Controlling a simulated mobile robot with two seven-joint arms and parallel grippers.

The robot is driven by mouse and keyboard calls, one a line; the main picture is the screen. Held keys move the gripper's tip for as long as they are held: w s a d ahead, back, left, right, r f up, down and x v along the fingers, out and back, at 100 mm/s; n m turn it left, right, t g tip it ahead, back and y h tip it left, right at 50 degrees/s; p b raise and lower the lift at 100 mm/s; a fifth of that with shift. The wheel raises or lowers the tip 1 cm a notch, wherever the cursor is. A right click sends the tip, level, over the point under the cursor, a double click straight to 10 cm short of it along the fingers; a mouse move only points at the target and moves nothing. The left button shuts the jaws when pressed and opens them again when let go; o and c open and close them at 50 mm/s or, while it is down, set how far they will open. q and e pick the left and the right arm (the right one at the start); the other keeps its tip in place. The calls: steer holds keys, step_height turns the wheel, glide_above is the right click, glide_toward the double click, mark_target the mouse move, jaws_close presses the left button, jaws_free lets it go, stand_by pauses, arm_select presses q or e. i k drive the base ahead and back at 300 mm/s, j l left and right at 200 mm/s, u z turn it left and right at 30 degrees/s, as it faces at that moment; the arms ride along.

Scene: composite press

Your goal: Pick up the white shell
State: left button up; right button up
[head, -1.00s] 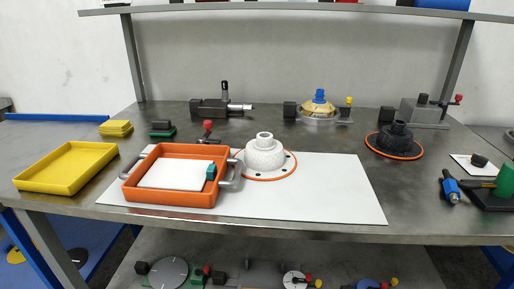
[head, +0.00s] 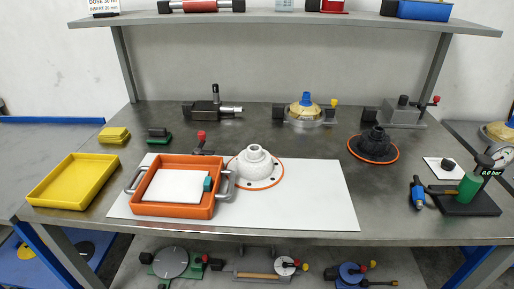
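The white shell (head: 254,164) is a speckled white, stepped round piece with a hollow neck on top. It stands upright inside an orange ring on the white mat (head: 310,205), in the middle of the metal table. It is just right of the orange tray (head: 172,211), beside the tray's right handle. Neither of my grippers shows in the head view.
The orange tray holds a white sheet and a small teal block. A yellow tray (head: 72,183) is at the left. A black shell (head: 373,144) stands in another orange ring at the right. A pressure gauge stand (head: 470,204) is at the far right. The mat's right part is clear.

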mark_target(255, 169)
steer(key=l+u, duration=0.1)
steer(key=l, duration=0.75)
steer(key=k+l+u, duration=0.1)
steer(key=l, duration=0.8)
